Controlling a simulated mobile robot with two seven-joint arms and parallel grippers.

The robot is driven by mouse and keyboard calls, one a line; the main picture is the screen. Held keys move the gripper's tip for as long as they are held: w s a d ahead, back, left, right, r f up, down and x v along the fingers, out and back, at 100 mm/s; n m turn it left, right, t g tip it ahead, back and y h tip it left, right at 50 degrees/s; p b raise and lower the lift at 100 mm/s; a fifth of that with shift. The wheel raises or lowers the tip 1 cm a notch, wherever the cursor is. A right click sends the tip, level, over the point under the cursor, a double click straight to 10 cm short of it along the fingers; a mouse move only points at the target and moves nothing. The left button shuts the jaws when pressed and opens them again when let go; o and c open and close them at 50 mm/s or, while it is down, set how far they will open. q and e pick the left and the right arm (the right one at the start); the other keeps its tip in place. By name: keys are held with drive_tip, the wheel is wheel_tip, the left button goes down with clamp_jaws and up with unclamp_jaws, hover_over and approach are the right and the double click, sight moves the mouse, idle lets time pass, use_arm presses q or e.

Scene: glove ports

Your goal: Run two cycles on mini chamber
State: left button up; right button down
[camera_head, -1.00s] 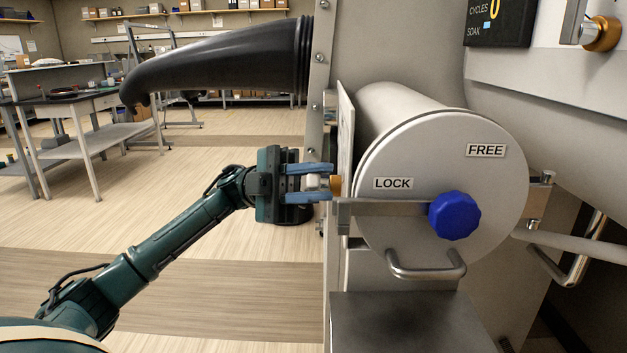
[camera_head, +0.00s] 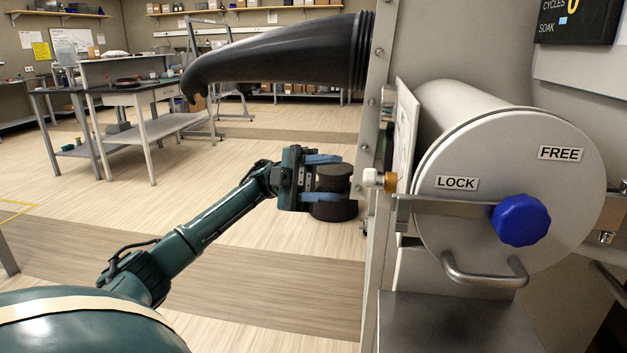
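The mini chamber (camera_head: 462,112) is a pale cylinder at the right with a round door (camera_head: 470,222). The door carries a LOCK label (camera_head: 457,184), a FREE label (camera_head: 561,153) and a grey bar ending in a blue knob (camera_head: 521,220). The bar lies below the LOCK label. A small white and brass knob (camera_head: 381,180) sticks out to the left of the chamber's side plate. My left gripper (camera_head: 326,177) is open and empty, a short way left of that small knob and apart from it. My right gripper is out of view.
A black display (camera_head: 583,18) reading CYCLES and SOAK is cut off at the top right. A long dark glove sleeve (camera_head: 280,55) juts left above my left gripper. A steel shelf (camera_head: 450,310) is below the door.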

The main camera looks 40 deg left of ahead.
use_arm(q)
drive_tip(key=shift+v, duration=1.95)
drive_tip(key=shift+d, duration=0.1)
